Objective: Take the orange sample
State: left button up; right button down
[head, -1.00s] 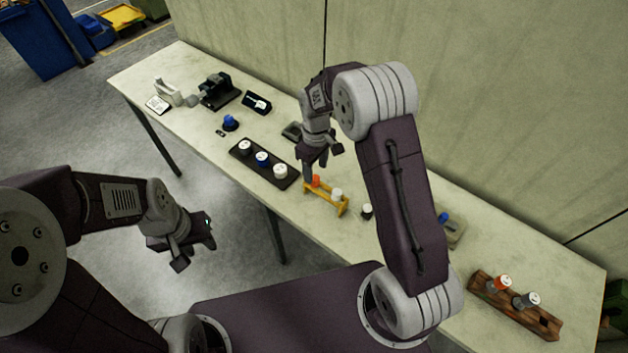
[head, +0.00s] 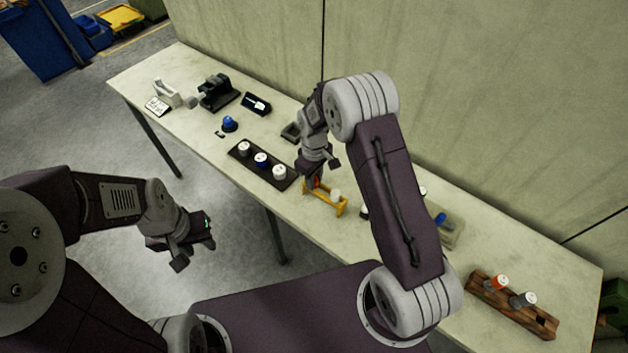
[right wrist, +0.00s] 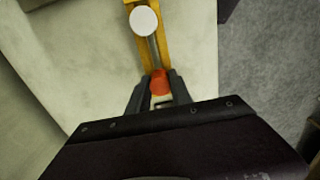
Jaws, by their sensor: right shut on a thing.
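The orange-capped sample (right wrist: 160,82) stands in the yellow rack (head: 326,201) on the table. In the right wrist view the two fingers of my right gripper (right wrist: 160,92) are closed on either side of the orange cap. In the head view my right gripper (head: 317,172) is down at the left end of the rack and mostly hides the orange cap. A white-capped sample (right wrist: 144,21) stands beside it in the same rack (right wrist: 163,50). My left gripper (head: 194,250) hangs over the floor, off the table, with its fingers apart and empty.
A dark tray (head: 288,184) with several capped jars lies left of the rack. A wooden rack (head: 533,317) at the right holds another orange-capped vial (head: 497,283) and a grey-and-white one (head: 523,300). The wall runs close behind the table.

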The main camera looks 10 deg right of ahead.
notch_tip(320, 180, up, 4)
jog(key=shift+d+r+b, duration=0.1)
jog(key=shift+b, duration=0.3)
jog(key=s+d+r+b, duration=0.1)
jog(key=s+d+r, duration=0.5)
jog(key=s+d, duration=0.2)
jog(key=shift+d+r, duration=0.15)
jog(key=shift+r, duration=0.25)
